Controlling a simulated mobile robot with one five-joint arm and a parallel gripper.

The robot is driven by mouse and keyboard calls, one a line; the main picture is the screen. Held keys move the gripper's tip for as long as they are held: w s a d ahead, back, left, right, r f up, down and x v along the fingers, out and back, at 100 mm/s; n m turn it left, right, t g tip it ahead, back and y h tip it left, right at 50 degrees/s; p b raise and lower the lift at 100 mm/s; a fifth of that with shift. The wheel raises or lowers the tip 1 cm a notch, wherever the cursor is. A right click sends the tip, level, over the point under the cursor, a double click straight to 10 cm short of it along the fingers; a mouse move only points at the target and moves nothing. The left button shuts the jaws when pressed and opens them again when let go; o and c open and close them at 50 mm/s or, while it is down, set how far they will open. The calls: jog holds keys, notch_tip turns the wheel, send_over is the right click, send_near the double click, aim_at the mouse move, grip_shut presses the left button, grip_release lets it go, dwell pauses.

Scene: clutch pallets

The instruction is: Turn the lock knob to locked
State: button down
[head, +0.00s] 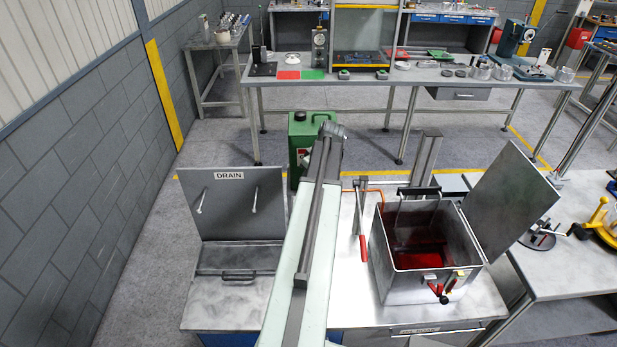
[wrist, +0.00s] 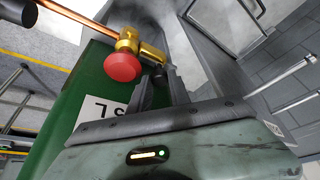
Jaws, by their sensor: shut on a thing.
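In the wrist view, a red round knob (wrist: 122,68) sits on a brass valve (wrist: 127,45) fed by a copper pipe (wrist: 75,15). My gripper (wrist: 160,76) reaches the side end of the brass valve, its two grey fingers shut on a small grey piece there that I take for the lock knob. The fingers hide most of this piece, and its setting cannot be read. The red knob is left of the fingers, outside them. A green canister (wrist: 60,110) stands behind and left; it also shows in the head view (head: 298,128), where my arm hides the gripper and valve.
An open steel tank (head: 407,290) with red liquid and a raised lid (head: 512,208) stands right of my arm. A red-handled lever (head: 362,235) is between them. A drain basin (head: 240,257) with a raised panel (head: 228,205) is at left. A long workbench (head: 430,76) runs behind.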

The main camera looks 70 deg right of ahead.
dwell(0.4)
jog(key=c, duration=1.2)
grip_release()
jog(key=shift+c, duration=0.2)
jog(key=p+v, duration=0.7)
jog(key=v, duration=0.1)
jog(key=shift+s+f, duration=0.1)
